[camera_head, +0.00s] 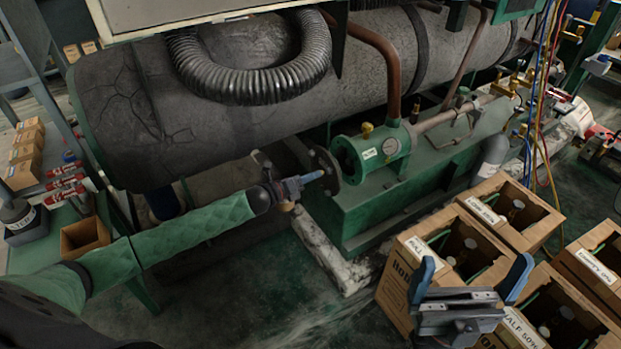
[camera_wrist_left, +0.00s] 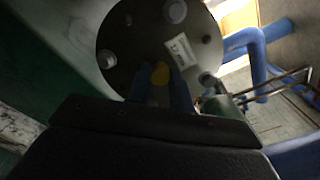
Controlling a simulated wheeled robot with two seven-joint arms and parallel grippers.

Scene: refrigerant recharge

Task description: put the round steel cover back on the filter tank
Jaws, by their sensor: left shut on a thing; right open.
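The round steel cover (camera_head: 323,168) is a dark disc with bolts around its rim, held upright just left of the filter tank. The filter tank (camera_head: 385,148) is a short green horizontal cylinder with a white label, its dark round mouth facing left toward the cover. My left gripper (camera_head: 309,180) is shut on the cover's yellow knob. In the left wrist view the cover (camera_wrist_left: 130,50) faces me, with a small label and the knob between the blue fingers (camera_wrist_left: 160,92). A gap shows between cover and tank. My right gripper (camera_head: 470,279) is open and empty, above the cardboard boxes.
Open cardboard boxes (camera_head: 408,262) with bottles fill the lower right. A large grey tank (camera_head: 225,75) with a ribbed hose (camera_head: 280,85) hangs over the work area. A brown pipe (camera_head: 385,55) rises behind the filter tank. Bare floor lies below the left arm.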

